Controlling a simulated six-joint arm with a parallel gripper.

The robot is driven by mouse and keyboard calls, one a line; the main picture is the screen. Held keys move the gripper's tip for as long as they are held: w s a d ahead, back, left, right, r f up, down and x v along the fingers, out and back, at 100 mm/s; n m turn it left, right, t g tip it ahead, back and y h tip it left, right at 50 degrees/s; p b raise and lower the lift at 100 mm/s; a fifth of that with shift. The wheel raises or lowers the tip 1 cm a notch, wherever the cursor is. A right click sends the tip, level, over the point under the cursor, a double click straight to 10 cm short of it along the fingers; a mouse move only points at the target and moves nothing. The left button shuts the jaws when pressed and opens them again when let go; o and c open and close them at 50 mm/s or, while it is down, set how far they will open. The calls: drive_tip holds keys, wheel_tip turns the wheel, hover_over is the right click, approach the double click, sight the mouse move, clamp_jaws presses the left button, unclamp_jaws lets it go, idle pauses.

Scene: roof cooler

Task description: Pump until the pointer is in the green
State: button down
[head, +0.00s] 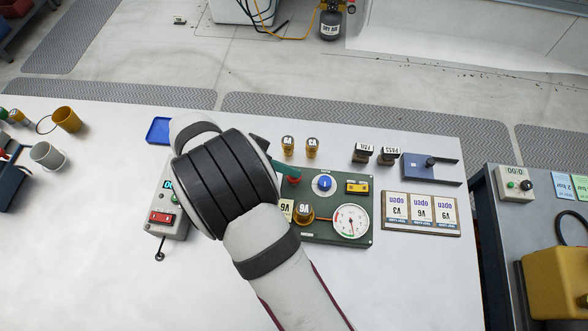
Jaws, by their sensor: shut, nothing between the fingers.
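The dark green panel (330,238) lies on the white table. The dial is too small to tell whether the pointer is in the green. A blue knob (324,184) on a white disc sits at the panel's top. A red part (292,180) shows at its upper left, partly covered; I cannot tell if it is the pump's handle.
A grey box (166,226) with a red switch is left of my wrist, partly covered. Brass weights (312,148), dark blocks (389,157) and a blue-grey fixture (418,168) stand behind the panel. A card board (421,231) lies to its right. The front left table is clear.

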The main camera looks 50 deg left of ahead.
sight(289, 177)
drive_tip(key=shift+f, duration=0.4)
drive_tip(key=shift+r, duration=0.15)
idle(0.4)
drive_tip(key=shift+r, duration=1.5)
drive_tip(key=shift+r, duration=2.5)
